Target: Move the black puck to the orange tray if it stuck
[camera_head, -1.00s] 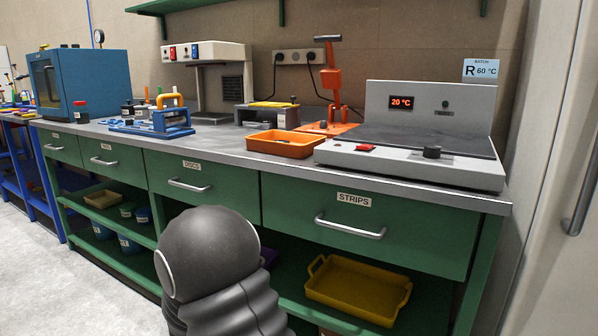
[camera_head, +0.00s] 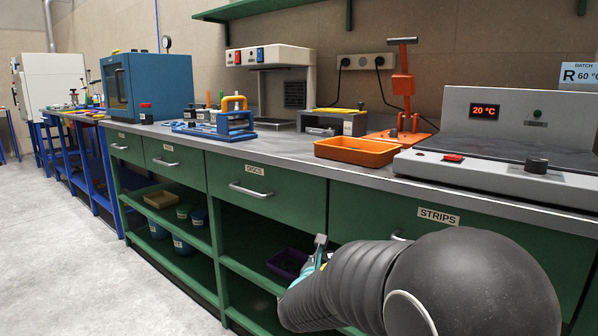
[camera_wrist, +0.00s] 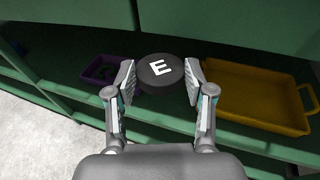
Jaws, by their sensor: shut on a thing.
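A black puck (camera_wrist: 160,70) with a white letter E shows in the wrist view. My gripper (camera_wrist: 160,82) is shut on it, one finger on each side, and holds it in front of the green bench's lower shelves. In the head view my gripper (camera_head: 318,254) is partly hidden behind my arm, and the puck cannot be made out there. The orange tray (camera_head: 357,151) sits on the bench top, left of the hot plate, above and right of my gripper. No puck shows in it from this angle.
A hot plate (camera_head: 500,148) reading 20 °C stands at the right. An orange hand press (camera_head: 404,100) stands behind the tray. A purple tray (camera_wrist: 98,72) and a yellow tray (camera_wrist: 246,95) lie on a lower shelf. Floor at the left is clear.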

